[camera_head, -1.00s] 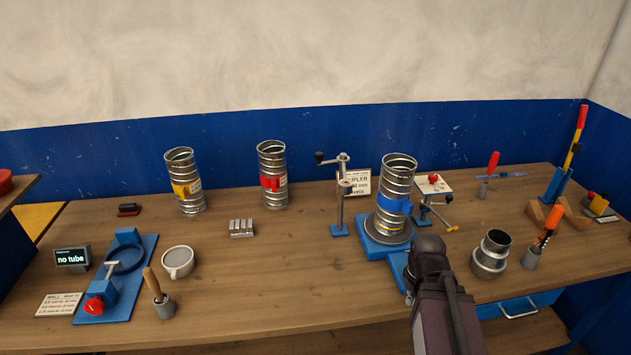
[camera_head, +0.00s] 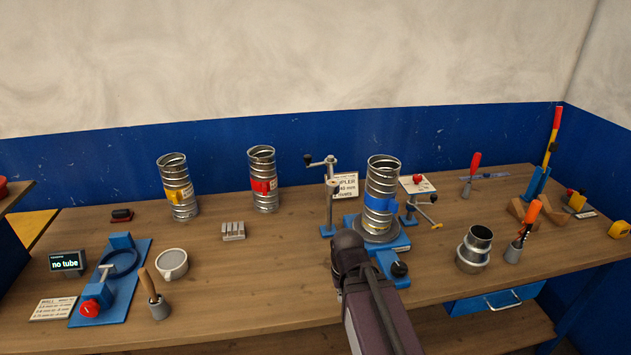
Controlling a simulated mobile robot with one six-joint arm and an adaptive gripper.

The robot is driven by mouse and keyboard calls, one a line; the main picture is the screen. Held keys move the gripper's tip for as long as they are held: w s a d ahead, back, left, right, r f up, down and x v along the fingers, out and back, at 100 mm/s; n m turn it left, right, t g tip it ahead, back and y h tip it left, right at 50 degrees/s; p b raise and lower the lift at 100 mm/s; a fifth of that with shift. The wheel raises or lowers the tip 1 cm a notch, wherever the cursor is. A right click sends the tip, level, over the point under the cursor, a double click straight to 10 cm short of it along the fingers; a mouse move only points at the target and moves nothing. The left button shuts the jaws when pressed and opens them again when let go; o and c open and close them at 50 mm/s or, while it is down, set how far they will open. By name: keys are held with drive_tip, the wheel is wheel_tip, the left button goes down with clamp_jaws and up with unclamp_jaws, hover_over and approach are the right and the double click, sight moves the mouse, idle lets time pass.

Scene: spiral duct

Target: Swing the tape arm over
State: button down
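A ribbed metal duct with a blue band (camera_head: 382,182) stands upright on a round plate on a blue base (camera_head: 395,266). Right of it is a small blue stand (camera_head: 409,214) with a thin grey arm (camera_head: 425,211), a dark knob and a yellow tip. Left of it a blue-footed post (camera_head: 328,200) carries a grey crank-like arm (camera_head: 320,161). I cannot tell for sure which is the tape arm. My gripper (camera_head: 347,242) is in front of the base's left side, seen from behind; its fingers are hidden, and I cannot tell whether it touches anything.
Ducts with a yellow band (camera_head: 179,193) and a red band (camera_head: 263,186) stand at the back left. A metal collar (camera_head: 474,249) and a cup with an orange-handled tool (camera_head: 514,250) stand right. The screen (camera_head: 67,261) reads "no tube".

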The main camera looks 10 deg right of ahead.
drive_tip(key=shift+a, duration=0.25)
drive_tip(key=w+r+n+t+h, duration=0.2)
drive_tip(key=w+r+h, duration=0.15)
drive_tip(key=w, duration=0.25)
drive_tip(key=w+r+n+t+h, duration=0.1)
drive_tip(key=w+r+h, duration=0.1)
drive_tip(key=w+h, duration=0.4)
drive_tip(key=w+a+r+n+t+h, duration=0.4)
drive_tip(key=w+a+r+t, duration=0.3)
drive_tip(key=w+a+r, duration=0.3)
wheel_tip(320, 180, up, 3)
drive_tip(key=shift+w+a+r+h, duration=0.1)
drive_tip(key=shift+w+a+h, duration=0.35)
drive_tip(key=shift+a, duration=0.65)
drive_tip(key=shift+d, duration=0.1)
